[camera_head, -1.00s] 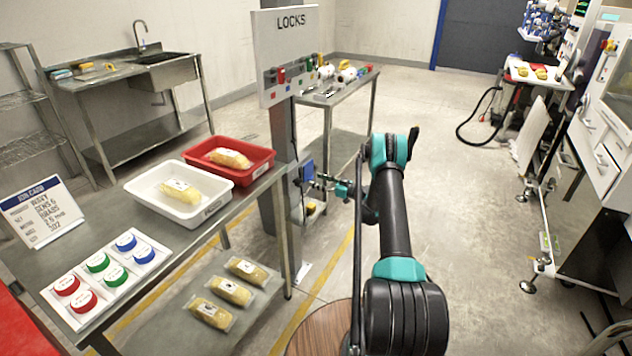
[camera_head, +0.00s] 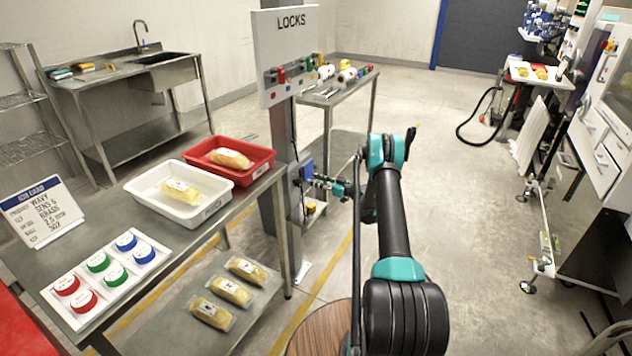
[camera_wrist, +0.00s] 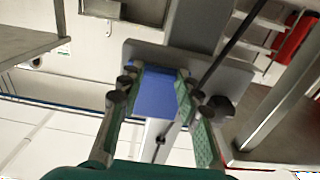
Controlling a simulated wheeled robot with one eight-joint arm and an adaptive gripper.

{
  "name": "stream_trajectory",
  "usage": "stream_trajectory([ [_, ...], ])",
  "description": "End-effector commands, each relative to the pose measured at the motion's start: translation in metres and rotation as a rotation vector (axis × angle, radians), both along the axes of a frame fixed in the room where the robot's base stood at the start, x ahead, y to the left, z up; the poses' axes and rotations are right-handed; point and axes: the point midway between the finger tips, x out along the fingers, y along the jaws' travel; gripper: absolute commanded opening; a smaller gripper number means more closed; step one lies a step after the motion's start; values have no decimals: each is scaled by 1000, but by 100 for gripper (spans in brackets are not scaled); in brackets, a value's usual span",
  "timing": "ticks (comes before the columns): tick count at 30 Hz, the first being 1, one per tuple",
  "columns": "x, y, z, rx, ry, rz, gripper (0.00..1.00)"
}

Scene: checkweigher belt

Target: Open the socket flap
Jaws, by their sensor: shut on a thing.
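The socket flap is a blue plate on the side of the grey post below the LOCKS board. It shows small in the head view (camera_head: 308,168) and from close up in the wrist view (camera_wrist: 158,94), in front of a grey backing plate (camera_wrist: 232,80). My gripper (camera_wrist: 160,76) has its two green-padded fingers on the left and right edges of the blue flap, shut on it. In the head view my gripper (camera_head: 317,181) is small and partly hidden by my own arm. I cannot tell how far the flap is tilted.
The post (camera_head: 283,140) carries the LOCKS board (camera_head: 283,50). A steel table (camera_head: 130,190) with a white tray (camera_head: 206,211) and a red tray (camera_head: 262,170) stands left of it. A black knob (camera_wrist: 221,103) sits right of my fingers.

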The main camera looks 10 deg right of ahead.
Motion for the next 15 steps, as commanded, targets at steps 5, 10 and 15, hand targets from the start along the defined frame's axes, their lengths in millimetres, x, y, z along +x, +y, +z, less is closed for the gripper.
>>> stream_trajectory([
  [5, 0, 0, 0, -2, 1, 0, 0],
  [10, -2, -2, 2, -24, 18, 0, 0],
  [15, -6, -8, 7, -87, 63, 0, 0],
])
